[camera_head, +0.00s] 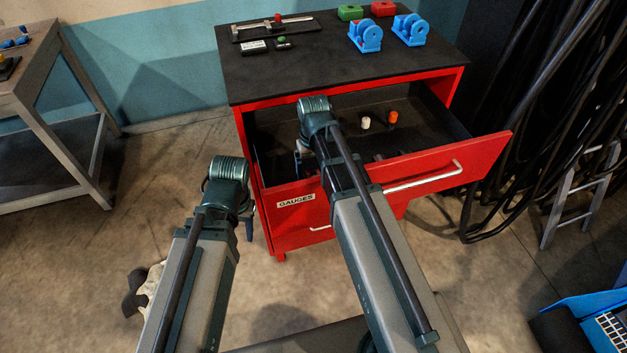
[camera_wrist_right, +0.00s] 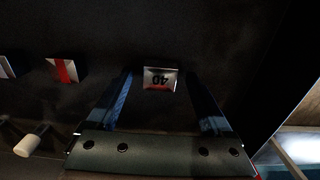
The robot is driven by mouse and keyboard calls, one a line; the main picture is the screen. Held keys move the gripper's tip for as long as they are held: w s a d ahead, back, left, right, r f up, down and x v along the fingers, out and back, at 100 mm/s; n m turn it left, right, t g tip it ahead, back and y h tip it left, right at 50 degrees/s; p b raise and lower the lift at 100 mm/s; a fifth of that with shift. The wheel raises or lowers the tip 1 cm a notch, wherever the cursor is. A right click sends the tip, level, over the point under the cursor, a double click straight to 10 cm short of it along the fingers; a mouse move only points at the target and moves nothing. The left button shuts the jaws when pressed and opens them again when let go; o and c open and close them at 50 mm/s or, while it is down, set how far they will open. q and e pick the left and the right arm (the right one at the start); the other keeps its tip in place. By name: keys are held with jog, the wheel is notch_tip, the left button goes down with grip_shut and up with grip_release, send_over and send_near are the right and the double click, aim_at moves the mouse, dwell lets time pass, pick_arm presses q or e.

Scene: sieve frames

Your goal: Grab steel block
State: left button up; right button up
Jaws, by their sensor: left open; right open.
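A small steel block (camera_wrist_right: 160,78) marked "40" lies on the dark drawer floor in the right wrist view. My right gripper (camera_wrist_right: 161,92) is open, with one finger on each side of the block in that view. I cannot tell how far above it the fingertips are. In the head view this gripper (camera_head: 303,163) is down inside the open drawer, mostly hidden by my arm, and the block is hidden there. My left gripper (camera_head: 248,226) hangs outside the drawer to the left, mostly hidden behind its wrist, and looks empty.
The open red drawer (camera_head: 440,173) has a "GAUGES" label and raised walls. A red-banded block (camera_wrist_right: 66,69) lies left of the steel block. White (camera_head: 366,122) and orange (camera_head: 392,117) pegs stand in the drawer. The cabinet's black top (camera_head: 300,72) is above it.

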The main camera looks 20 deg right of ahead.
aim_at(314, 173)
grip_shut()
dwell(0.3)
jog(key=shift+r, duration=0.1)
notch_tip(314, 173, up, 10)
jog(key=p, duration=1)
